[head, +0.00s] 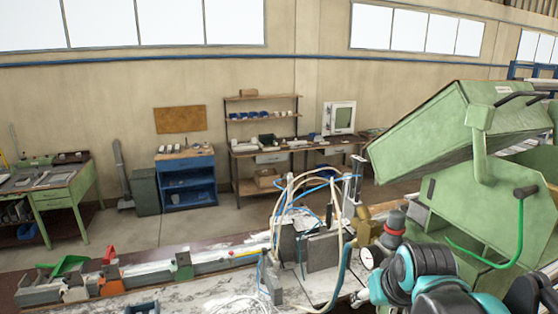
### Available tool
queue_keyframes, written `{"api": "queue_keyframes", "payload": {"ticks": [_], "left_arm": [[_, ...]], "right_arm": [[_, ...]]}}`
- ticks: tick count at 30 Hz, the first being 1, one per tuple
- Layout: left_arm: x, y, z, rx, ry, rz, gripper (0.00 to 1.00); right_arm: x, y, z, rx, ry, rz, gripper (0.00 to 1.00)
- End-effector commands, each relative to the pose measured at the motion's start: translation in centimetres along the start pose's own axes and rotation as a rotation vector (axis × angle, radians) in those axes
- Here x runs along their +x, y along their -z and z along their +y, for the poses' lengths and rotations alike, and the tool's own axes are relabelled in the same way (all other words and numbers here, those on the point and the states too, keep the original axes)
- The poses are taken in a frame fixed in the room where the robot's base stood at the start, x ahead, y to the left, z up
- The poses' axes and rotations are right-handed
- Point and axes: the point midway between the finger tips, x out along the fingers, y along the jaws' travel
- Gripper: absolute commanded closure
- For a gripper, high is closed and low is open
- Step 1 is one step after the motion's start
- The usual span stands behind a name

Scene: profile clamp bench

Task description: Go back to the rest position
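My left gripper is not in view, and no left arm shows. Teal and black links of my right arm fill the lower right corner in front of the green machine. I cannot make out the fingers of my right gripper there. The clamp bench (190,291) runs along the bottom, with a long grey profile rail (145,275) on it. Clamps with a red handle (109,254) and a green handle (68,265) sit at its left end. A fixture with grey plates (322,252), cables and hoses stands at the centre right.
A large green machine (440,125) with a tilted housing and a green bar (519,235) crowds the right. A blue cabinet (187,178), a shelved workbench (265,150) and a green table (60,190) stand along the back. The floor (170,228) between is clear.

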Motion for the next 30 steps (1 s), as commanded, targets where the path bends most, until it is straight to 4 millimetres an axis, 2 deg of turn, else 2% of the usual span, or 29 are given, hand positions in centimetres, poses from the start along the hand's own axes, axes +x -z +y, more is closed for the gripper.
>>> {"api": "queue_keyframes", "payload": {"ticks": [1, 3, 9, 12, 23, 30], "left_arm": [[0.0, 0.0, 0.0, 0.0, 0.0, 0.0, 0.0], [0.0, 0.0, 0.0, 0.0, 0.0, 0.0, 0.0], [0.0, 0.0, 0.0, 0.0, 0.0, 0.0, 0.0], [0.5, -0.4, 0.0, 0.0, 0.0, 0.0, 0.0], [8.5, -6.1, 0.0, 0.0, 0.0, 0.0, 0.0], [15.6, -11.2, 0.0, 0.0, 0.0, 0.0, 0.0]], "right_arm": [[1.2, -2.9, -0.5, -0.009, 0.005, 0.01, 0.41], [2.7, -6.2, -1.0, -0.018, 0.012, 0.026, 0.41], [6.7, -14.8, -2.0, -0.039, 0.028, 0.062, 0.41], [8.8, -18.4, -2.3, -0.046, 0.034, 0.076, 0.41], [16.9, -22.9, -2.3, -0.044, 0.032, 0.074, 0.41], [24.4, -27.4, -2.3, -0.044, 0.032, 0.073, 0.41]]}}
